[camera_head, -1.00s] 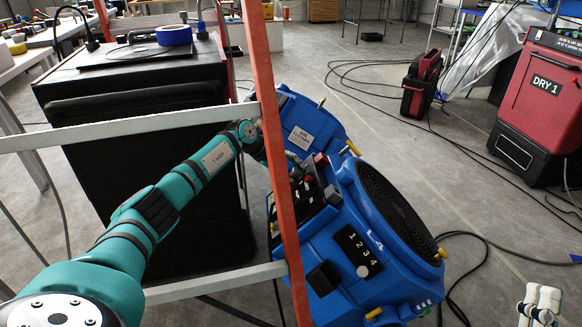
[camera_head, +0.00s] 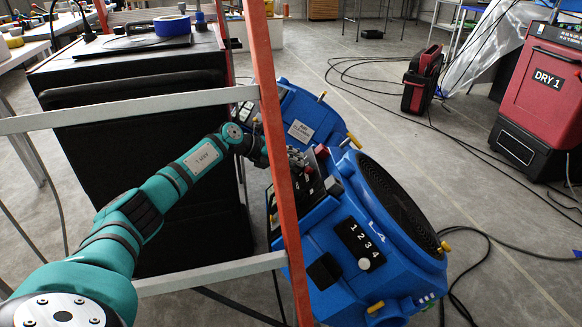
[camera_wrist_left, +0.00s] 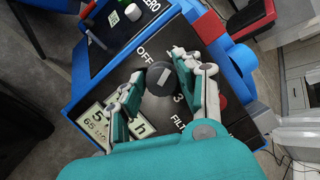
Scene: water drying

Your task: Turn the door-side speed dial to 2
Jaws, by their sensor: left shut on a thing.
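A round black dial (camera_wrist_left: 160,79) with a pale pointer mark sits on a black panel (camera_wrist_left: 118,82) in the left wrist view. OFF, a 3 and part of FILT are printed around it; other marks are hidden by my fingers. My left gripper (camera_wrist_left: 161,74) is shut on the dial, one finger on each side. In the head view, my left gripper (camera_head: 292,158) reaches behind the red post to the control panel of a blue machine (camera_head: 350,215). I cannot tell which number the pointer marks. My right gripper is out of view.
A red upright post (camera_head: 275,150) and grey rails (camera_head: 130,110) stand across my left arm. A black cabinet (camera_head: 140,170) is behind it. A red DRY 1 machine (camera_head: 545,95) stands right, with cables on the floor.

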